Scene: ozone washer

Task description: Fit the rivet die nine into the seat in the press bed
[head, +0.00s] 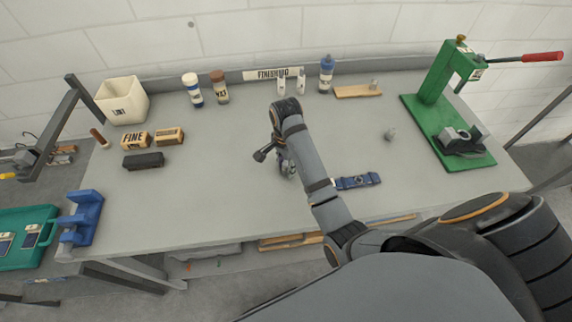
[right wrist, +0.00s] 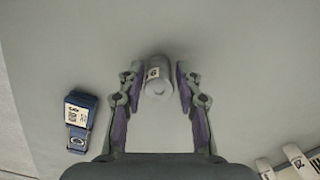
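A short grey cylindrical die (right wrist: 158,82) with a pale label stands between the fingers of my right gripper (right wrist: 160,78) in the right wrist view. The label's mark is too small to read surely. The fingers are spread on either side of it, with narrow gaps showing. In the head view my right gripper (head: 285,165) is low over the middle of the table and largely hides the die. The green press (head: 437,85) stands at the right. Its bed (head: 462,165) carries a dark and grey fixture (head: 460,140); its seat is not clear. My left gripper is not in view.
A blue object (head: 357,182) lies near the front edge, also in the right wrist view (right wrist: 80,120). Bottles (head: 327,75) and a wooden board (head: 357,92) line the back.

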